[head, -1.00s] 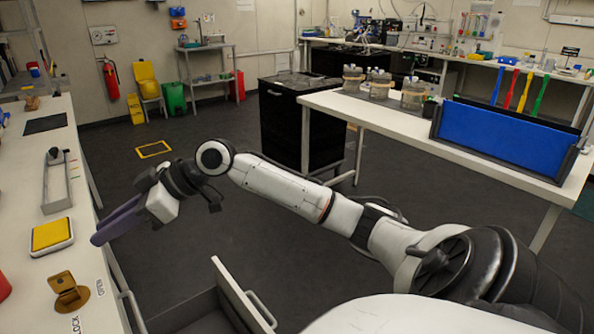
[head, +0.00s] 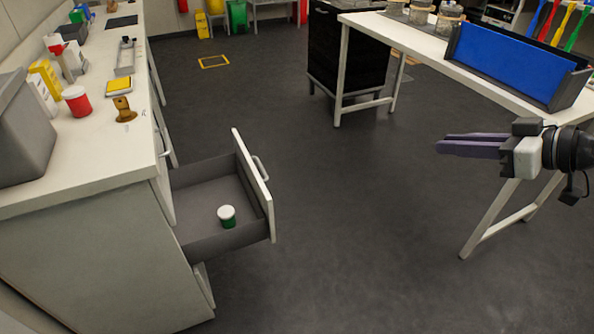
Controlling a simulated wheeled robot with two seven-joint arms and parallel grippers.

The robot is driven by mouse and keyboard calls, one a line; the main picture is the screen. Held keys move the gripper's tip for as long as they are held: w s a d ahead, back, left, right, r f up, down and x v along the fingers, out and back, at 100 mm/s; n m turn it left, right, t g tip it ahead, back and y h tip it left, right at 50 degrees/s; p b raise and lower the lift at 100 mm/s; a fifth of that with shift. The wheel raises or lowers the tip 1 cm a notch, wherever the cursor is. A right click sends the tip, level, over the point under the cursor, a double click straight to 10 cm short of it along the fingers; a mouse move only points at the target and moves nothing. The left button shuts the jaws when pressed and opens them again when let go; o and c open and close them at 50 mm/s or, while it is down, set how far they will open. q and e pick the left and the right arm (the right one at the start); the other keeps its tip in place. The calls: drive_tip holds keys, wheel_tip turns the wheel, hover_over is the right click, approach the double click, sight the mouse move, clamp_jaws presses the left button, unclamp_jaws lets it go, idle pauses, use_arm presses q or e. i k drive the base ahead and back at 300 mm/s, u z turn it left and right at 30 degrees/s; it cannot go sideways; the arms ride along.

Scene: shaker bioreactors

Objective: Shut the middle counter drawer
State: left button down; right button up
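The counter drawer (head: 261,191) stands pulled out from the left counter, with a pale front and a bar handle (head: 260,168) facing the aisle. Pale counter fronts show above and below it, so it appears to be the middle one. A green jar with a white lid (head: 227,216) stands upright inside it. My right gripper (head: 437,147) is at the right of the view, well apart from the drawer, its purple fingers pointing left. The fingers lie close together in the picture, and any gap is unclear. My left gripper is not in view.
The left counter (head: 80,180) carries a grey box (head: 22,135), a red jar (head: 76,101) and a yellow-topped device (head: 119,86). A white table (head: 400,36) with a blue-panelled rack (head: 515,62) stands at the right. The dark floor (head: 340,230) between is clear.

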sight(198, 191)
drive_tip(key=u, duration=0.5)
drive_tip(key=i, duration=1)
drive_tip(key=u, duration=0.9)
